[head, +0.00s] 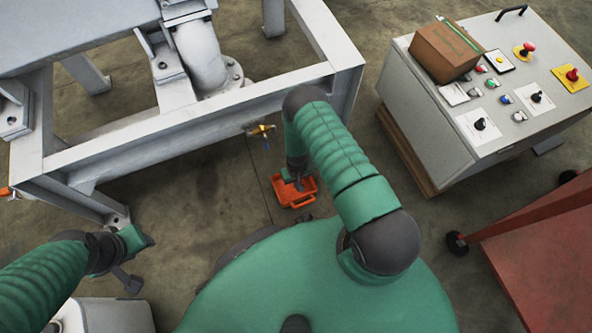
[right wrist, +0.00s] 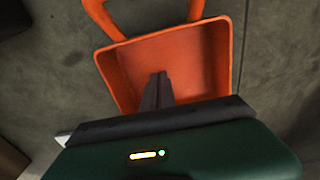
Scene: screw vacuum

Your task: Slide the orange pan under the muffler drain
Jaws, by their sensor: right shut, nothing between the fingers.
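The orange pan (head: 287,196) lies on the floor in front of the white steel frame, and its tray and handle loops show in the right wrist view (right wrist: 205,50). My right gripper (right wrist: 160,78) is shut with its fingertips over the inside of the pan. I cannot tell whether they touch it. In the head view my right arm partly covers the pan. The drain (head: 262,130), a brass fitting with a blue lever, sticks out of the frame's front beam, above and left of the pan. My left gripper (head: 136,262) is at the lower left, and its fingers are unclear.
The white steel frame (head: 130,135) with a pipe stands at the back left. A grey control console (head: 425,110) carrying a cardboard box (head: 446,52) is at the right. A red cart (head: 540,250) stands at the lower right. The floor under the drain is clear.

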